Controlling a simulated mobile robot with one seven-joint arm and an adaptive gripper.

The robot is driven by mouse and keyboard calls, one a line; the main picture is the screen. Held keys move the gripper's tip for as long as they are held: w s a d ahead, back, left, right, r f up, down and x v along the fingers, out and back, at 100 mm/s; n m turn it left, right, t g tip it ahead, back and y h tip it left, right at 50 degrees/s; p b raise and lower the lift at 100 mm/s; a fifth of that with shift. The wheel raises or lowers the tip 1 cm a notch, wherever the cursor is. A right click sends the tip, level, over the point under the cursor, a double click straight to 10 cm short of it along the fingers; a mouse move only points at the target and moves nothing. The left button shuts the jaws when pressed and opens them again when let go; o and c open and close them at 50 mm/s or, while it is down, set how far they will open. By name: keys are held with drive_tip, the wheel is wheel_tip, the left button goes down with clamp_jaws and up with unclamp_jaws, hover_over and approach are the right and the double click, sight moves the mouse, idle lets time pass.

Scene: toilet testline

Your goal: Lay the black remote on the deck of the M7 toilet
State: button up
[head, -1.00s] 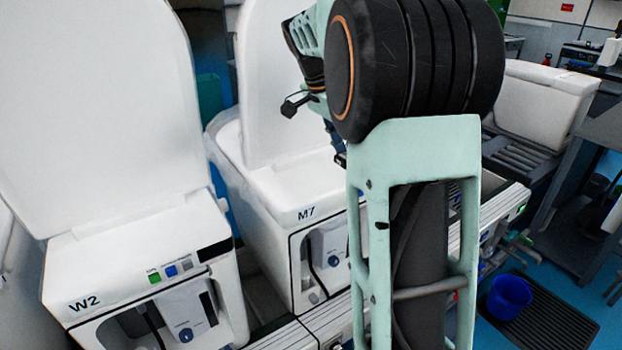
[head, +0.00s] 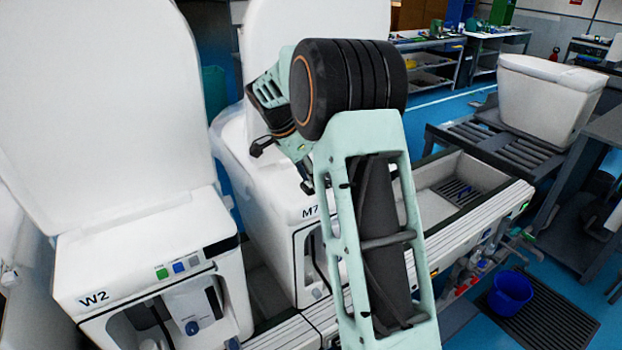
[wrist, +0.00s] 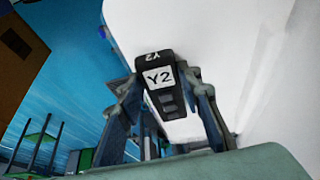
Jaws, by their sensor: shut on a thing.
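My gripper (wrist: 158,90) is shut on the black remote (wrist: 160,78), which carries a white label reading Y2; both show in the wrist view. A white surface fills the right of that view behind the remote. In the head view the M7 toilet (head: 268,195) stands in the middle, white, with its lid (head: 310,25) raised. My arm covers the right part of its deck and front. My wrist is over the deck; the remote cannot be made out there, and I cannot tell its height above the deck.
The W2 toilet (head: 140,255) stands at the left with its lid raised. An empty trough (head: 455,185) of the line lies right of my arm. A white cistern (head: 545,100) is at the back right. A blue bucket (head: 510,291) stands on a dark floor mat.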

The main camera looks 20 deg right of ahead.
drive_tip(key=o, duration=1.2)
drive_tip(key=v, duration=1.2)
